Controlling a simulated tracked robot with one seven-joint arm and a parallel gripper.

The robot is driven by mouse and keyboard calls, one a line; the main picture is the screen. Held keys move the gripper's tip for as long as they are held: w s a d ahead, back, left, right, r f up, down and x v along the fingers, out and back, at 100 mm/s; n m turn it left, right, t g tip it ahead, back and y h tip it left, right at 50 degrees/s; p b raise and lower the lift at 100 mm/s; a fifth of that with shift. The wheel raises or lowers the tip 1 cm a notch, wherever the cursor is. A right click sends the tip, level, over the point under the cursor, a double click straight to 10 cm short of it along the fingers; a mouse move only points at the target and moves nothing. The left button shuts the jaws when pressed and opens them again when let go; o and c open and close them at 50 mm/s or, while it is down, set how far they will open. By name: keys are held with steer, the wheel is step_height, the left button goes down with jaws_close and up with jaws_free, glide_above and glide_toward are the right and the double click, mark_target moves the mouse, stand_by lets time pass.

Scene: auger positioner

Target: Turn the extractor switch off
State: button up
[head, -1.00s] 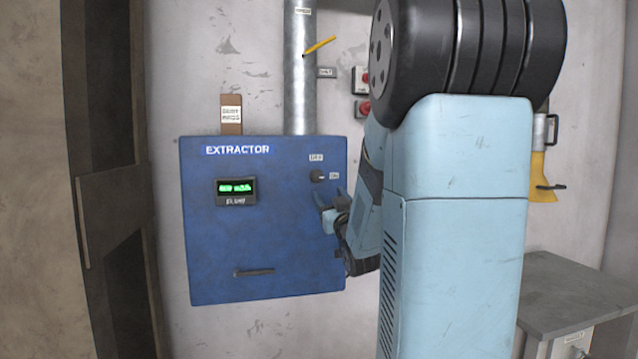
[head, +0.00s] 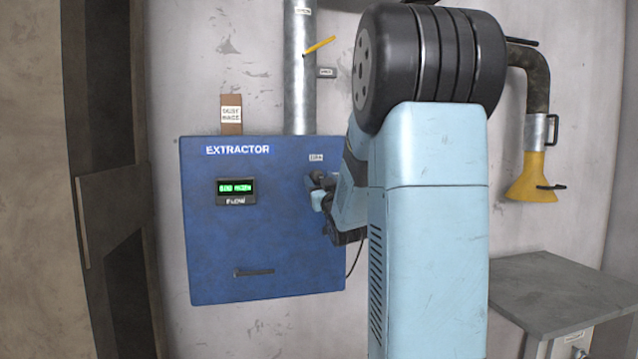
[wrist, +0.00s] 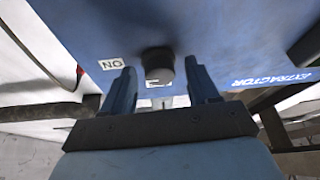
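The blue extractor box (head: 265,235) is mounted on the wall and has a green flow display (head: 236,188) on its face. The switch, a dark round knob (wrist: 158,64), shows in the wrist view with an "ON" label (wrist: 111,64) beside it. My gripper (wrist: 160,85) is open, with one blue finger on each side of the knob and gaps visible between fingers and knob. In the head view my gripper (head: 318,190) is at the switch and mostly hides it. A small label (head: 316,157) shows above it.
A grey pipe (head: 299,80) with a yellow lever (head: 319,46) rises above the box. A yellow hose nozzle (head: 533,180) hangs on the right wall. A grey table (head: 560,290) stands at the lower right.

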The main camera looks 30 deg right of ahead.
steer(key=c, duration=0.9)
steer(key=shift+a, duration=0.1)
steer(key=shift+c, duration=0.4)
steer(key=shift+n, duration=0.6)
steer(key=n+y, duration=0.1)
steer(key=n, duration=0.1)
steer(key=n+y, duration=0.1)
steer(key=n, duration=0.1)
steer(key=shift+d+y, duration=0.2)
steer(key=shift+y, duration=0.1)
steer(key=n+g+y, duration=0.1)
steer(key=n, duration=0.2)
steer(key=n+y, duration=0.1)
steer(key=n, duration=0.3)
steer(key=shift+s+d+r+g+y, duration=0.1)
steer(key=shift+r+g+y, duration=0.1)
steer(key=shift+g+y, duration=0.15)
steer(key=n+g, duration=0.1)
steer(key=n, duration=0.1)
steer(key=n+g, duration=0.1)
steer(key=n, duration=0.1)
steer(key=shift+r+n+y, duration=0.1)
steer(key=shift+n+y, duration=0.25)
steer(key=shift+n, duration=0.05)
steer(key=shift+n+g, duration=0.75)
steer(key=shift+n, duration=1.25)
